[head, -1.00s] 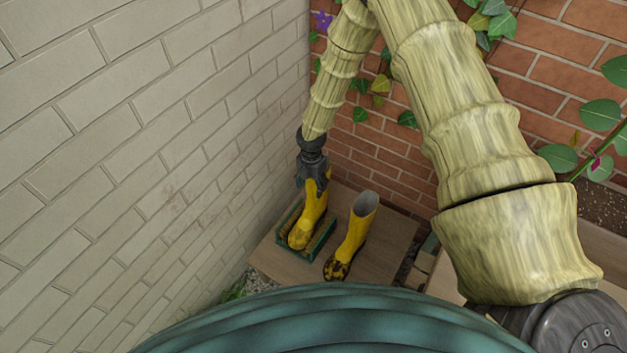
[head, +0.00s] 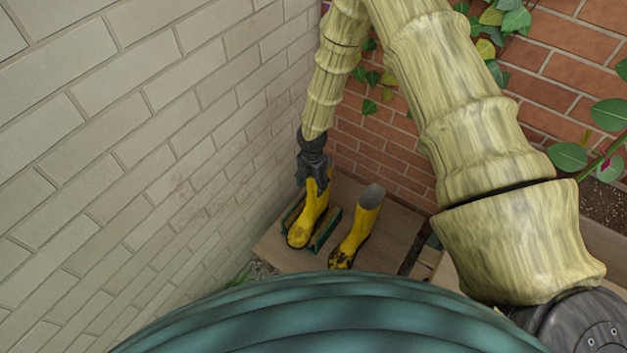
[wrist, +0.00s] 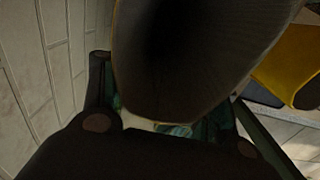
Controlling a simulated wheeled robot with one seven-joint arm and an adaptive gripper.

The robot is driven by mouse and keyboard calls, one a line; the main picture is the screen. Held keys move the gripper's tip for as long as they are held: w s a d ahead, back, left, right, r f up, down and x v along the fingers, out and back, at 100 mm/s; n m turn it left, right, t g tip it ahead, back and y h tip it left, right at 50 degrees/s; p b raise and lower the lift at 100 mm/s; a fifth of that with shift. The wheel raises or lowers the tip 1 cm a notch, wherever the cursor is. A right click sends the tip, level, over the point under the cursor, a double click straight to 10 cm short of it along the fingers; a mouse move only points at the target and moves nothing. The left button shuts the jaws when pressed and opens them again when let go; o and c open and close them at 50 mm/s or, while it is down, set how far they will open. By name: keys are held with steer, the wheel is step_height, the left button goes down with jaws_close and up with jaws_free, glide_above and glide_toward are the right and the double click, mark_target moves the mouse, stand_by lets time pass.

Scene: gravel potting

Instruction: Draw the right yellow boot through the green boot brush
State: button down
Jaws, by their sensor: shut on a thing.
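My gripper (head: 317,180) is shut on the top of the shaft of a yellow boot (head: 312,212), the left of two in the head view. This boot is upright with its foot between the sides of the green boot brush (head: 328,228), its toe at the brush's near end. Some brown marks show on its toe. The wrist view shows the boot's dark open shaft (wrist: 185,55) between the fingers, with parts of the green brush (wrist: 262,140) below. The other yellow boot (head: 358,228) stands free to the right, dark mud on its toe.
Both boots and the brush are on a wooden board (head: 398,225). A pale brick wall (head: 170,150) rises close on the left, and a red brick wall (head: 385,150) with ivy stands behind. Bare board lies right of the free boot.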

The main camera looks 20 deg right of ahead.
steer(key=s+a, duration=0.2)
steer(key=shift+s+a+r, duration=0.1)
steer(key=shift+a, duration=0.25)
steer(key=shift+d, duration=0.1)
